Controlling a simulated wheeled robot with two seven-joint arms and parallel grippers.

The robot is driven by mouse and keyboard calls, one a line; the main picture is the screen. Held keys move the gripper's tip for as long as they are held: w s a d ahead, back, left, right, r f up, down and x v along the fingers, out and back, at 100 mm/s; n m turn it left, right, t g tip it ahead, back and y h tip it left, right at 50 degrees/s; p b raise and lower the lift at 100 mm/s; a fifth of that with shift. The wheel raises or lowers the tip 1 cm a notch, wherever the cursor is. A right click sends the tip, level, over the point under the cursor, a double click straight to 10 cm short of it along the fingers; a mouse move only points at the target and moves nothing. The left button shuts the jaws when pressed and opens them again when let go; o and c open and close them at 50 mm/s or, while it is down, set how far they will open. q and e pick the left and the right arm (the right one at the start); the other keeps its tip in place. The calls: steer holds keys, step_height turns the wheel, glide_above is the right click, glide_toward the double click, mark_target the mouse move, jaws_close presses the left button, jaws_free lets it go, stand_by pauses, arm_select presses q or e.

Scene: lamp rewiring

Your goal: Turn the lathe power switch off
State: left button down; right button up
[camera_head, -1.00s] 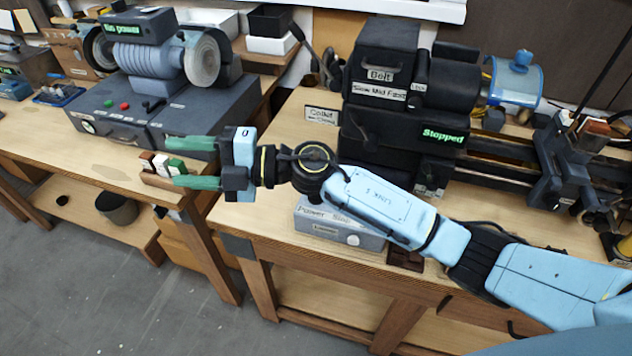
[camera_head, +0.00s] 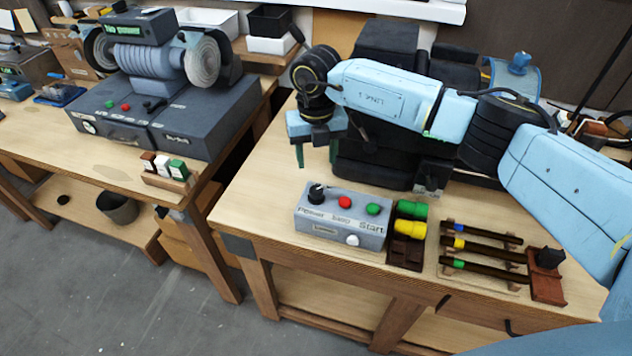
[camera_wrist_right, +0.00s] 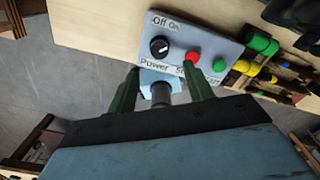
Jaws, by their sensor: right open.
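The grey control box (camera_head: 341,222) sits near the front edge of the right bench. On its top are a black power knob (camera_head: 316,194), a red button (camera_head: 345,202) and a green button (camera_head: 373,209). In the right wrist view the black knob (camera_wrist_right: 158,46) has a white pointer mark and "Off On" above it. My right gripper (camera_head: 315,158) hangs with green fingers pointing down, above and behind the box. It is open and empty, and its fingers (camera_wrist_right: 158,88) frame the box's near side in the wrist view. My left gripper is not in view.
The dark lathe (camera_head: 375,165) stands behind the box, partly hidden by my right arm. A dark tray (camera_head: 405,252) with green and yellow pieces and a rack of rods (camera_head: 480,250) lie right of the box. Bench wood left of the box is clear.

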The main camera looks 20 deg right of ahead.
mark_target(316, 188)
step_height(316, 188, down, 9)
steer(key=shift+a+f, duration=0.1)
steer(key=shift+f, duration=0.05)
steer(key=c, duration=1)
